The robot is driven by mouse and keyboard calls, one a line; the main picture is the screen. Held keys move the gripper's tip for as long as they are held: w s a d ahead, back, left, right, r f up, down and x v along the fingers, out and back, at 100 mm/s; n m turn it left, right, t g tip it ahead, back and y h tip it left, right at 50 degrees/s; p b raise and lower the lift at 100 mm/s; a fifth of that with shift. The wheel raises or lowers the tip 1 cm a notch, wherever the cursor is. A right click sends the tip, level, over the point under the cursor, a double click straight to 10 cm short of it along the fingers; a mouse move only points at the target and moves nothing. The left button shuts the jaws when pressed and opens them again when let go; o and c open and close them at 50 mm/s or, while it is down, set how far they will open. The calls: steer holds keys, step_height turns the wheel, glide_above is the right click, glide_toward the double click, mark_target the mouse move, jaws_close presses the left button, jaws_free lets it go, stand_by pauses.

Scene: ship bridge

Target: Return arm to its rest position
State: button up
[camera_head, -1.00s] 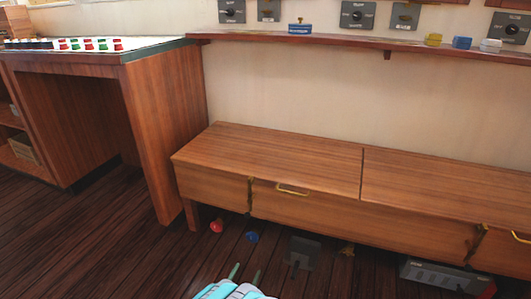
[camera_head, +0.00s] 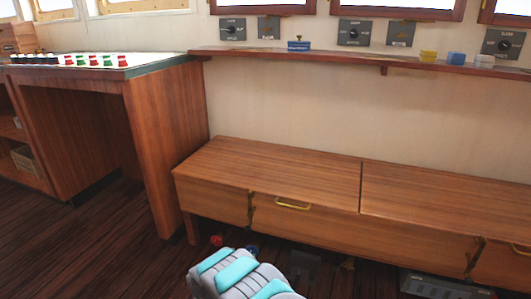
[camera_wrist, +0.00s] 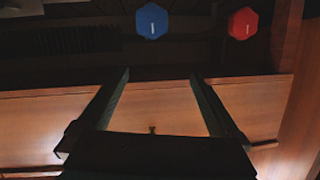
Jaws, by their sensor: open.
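My arm (camera_head: 240,275), grey with teal panels, rises from the bottom edge in the head view, in front of the wooden bench (camera_head: 270,165). My gripper's fingers do not show in the head view. In the wrist view my gripper (camera_wrist: 158,76) has its two dark fingers spread wide, with nothing between them but the wooden front behind. A blue knob-like piece (camera_wrist: 154,21) and a red one (camera_wrist: 242,23) lie beyond the fingertips in that view, apart from them. In the head view the red piece (camera_head: 216,240) and the blue piece (camera_head: 252,248) are low by the bench.
A wooden console (camera_head: 165,140) with red and green buttons stands at left. A shelf (camera_head: 350,63) with small coloured items runs along the wall. A grey box (camera_head: 430,284) lies under the bench at right. The dark floor (camera_head: 90,250) at left is clear.

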step_height(320, 180, up, 11)
steer(key=w+d+g+y, duration=0.2)
steer(key=g, duration=0.1)
steer(key=s+d+r+n+g+y, duration=0.25)
steer(key=s+d+r, duration=0.25)
steer(key=s+r, duration=0.5)
steer(key=s+d+r+g, duration=0.3)
steer(key=s+d+r, duration=0.2)
steer(key=s, duration=1.1)
steer(key=s+d+r+n+g+h+p, duration=0.1)
steer(key=s+d+r+g, duration=0.3)
steer(key=s, duration=1.2)
steer(key=s+d+r+g+p, duration=0.1)
steer(key=s+d+r+g, duration=0.2)
steer(key=s+d+r, duration=0.4)
steer(key=s+d, duration=0.1)
steer(key=s, duration=0.7)
steer(key=shift+s+d+r+g, duration=0.2)
steer(key=shift+s+r+g, duration=0.1)
steer(key=shift+s+g, duration=0.1)
